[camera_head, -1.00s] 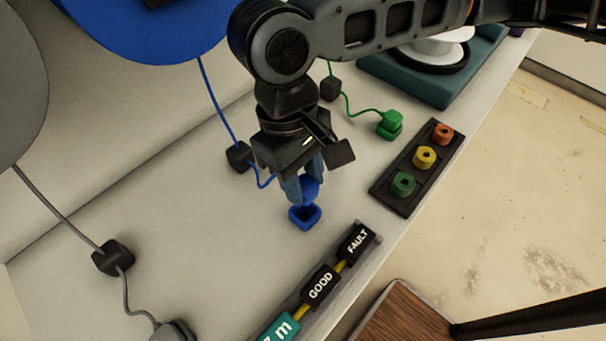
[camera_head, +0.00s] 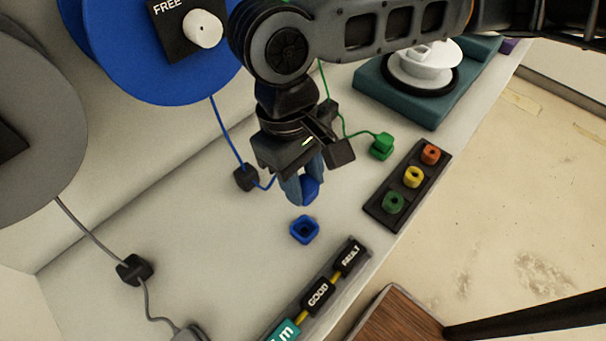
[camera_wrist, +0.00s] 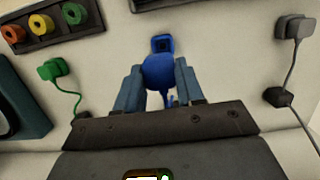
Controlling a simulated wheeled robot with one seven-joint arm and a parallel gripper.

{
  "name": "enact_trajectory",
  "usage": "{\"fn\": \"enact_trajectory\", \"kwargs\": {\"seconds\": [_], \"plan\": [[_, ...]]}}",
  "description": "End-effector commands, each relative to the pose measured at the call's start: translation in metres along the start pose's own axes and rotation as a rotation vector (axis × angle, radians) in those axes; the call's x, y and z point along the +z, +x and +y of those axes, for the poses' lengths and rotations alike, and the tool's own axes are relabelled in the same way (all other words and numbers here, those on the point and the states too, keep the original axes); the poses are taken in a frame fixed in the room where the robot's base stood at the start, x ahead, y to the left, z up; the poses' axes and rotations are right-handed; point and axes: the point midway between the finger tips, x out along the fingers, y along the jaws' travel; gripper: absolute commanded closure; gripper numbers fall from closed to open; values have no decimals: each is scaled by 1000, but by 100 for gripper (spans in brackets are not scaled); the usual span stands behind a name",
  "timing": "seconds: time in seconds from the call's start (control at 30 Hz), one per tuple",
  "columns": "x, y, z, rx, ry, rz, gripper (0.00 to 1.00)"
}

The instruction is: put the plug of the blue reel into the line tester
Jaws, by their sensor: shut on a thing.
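My gripper (camera_head: 302,192) is shut on the blue plug (camera_head: 311,188) and holds it above the bench. The wrist view shows the plug (camera_wrist: 158,72) between my two fingers (camera_wrist: 157,80). A blue square socket (camera_head: 304,230) with a dark opening stands empty just below the plug, apart from it; it also shows in the wrist view (camera_wrist: 162,43). A blue cord runs from the blue reel (camera_head: 150,60), marked FREE, through a black block (camera_head: 245,177) to the plug. I cannot tell for sure which thing is the line tester.
A black strip with red, yellow and green round pieces (camera_head: 413,177) lies to the right. A green plug (camera_head: 381,146) stands nearby, with a teal base (camera_head: 400,105) behind. A tray of FAULT and GOOD tiles (camera_head: 318,297) lies along the front edge. A grey reel (camera_head: 40,150) hangs left.

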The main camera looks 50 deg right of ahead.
Motion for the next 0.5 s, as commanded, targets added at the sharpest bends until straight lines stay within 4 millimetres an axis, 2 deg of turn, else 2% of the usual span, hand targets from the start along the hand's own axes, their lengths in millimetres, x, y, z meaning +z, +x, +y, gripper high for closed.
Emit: {"fn": "enact_trajectory", "kwargs": {"seconds": [0.03,0.5], "plan": [[2,-8,0,-1,0,0,84],[8,-40,0,-1,0,0,84]]}}
